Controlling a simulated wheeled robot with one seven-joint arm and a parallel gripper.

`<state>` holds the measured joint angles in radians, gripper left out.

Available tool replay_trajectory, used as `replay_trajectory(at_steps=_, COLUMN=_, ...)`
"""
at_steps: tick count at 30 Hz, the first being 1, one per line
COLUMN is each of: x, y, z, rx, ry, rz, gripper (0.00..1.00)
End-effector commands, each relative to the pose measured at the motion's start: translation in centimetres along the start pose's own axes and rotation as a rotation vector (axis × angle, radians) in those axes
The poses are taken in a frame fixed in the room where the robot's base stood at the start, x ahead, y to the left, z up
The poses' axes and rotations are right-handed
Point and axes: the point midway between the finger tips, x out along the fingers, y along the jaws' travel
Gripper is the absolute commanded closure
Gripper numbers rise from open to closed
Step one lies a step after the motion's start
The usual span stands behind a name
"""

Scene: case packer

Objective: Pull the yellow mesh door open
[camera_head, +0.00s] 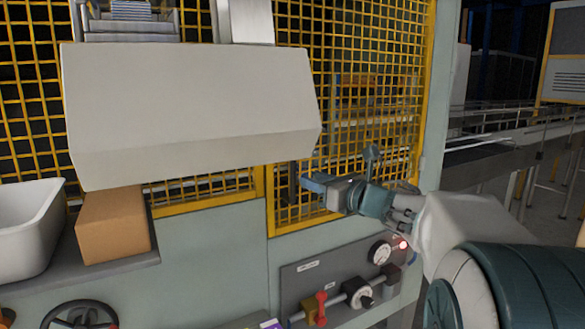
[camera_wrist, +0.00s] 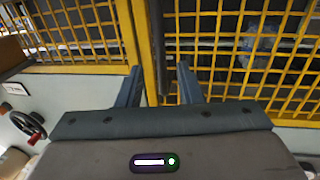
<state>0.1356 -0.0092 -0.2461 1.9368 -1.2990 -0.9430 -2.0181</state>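The yellow mesh door (camera_head: 400,90) is the framed panel at the right of the machine front, and it looks closed. In the wrist view its mesh (camera_wrist: 235,62) fills the right side, beside a yellow upright. A dark vertical bar (camera_wrist: 157,45), apparently the door handle, runs along that upright. My gripper (camera_head: 312,183) is in front of the door's lower left part. In the wrist view my gripper (camera_wrist: 159,86) is open, its two fingers apart, with the bar's lower end appearing between them. I cannot tell whether either finger touches it.
A large pale box-shaped housing (camera_head: 190,105) juts out left of my gripper. Below it are a cardboard box (camera_head: 113,225) and a white bin (camera_head: 25,228). A control panel (camera_head: 340,285) with a gauge and knobs sits under the door. A conveyor (camera_head: 490,150) stands behind at the right.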

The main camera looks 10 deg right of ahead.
Motion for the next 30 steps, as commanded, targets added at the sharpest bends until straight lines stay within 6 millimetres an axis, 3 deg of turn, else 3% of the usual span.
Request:
replay_trajectory(at_steps=6, x=4.8, y=0.0, z=0.2, rx=0.002, ry=0.002, rz=0.001, gripper=0.67)
replay_trajectory(at_steps=12, x=7.5, y=0.0, z=0.2, rx=0.002, ry=0.001, rz=-0.001, gripper=0.67)
replay_trajectory(at_steps=25, x=8.6, y=0.0, z=0.0, rx=0.002, ry=0.000, rz=-0.001, gripper=0.67)
replay_trajectory(at_steps=29, x=8.6, y=0.0, z=0.0, rx=0.002, ry=0.000, rz=-0.002, gripper=1.00)
replay_trajectory(at_steps=30, x=8.6, y=0.0, z=0.0, rx=0.002, ry=0.000, rz=-0.002, gripper=1.00)
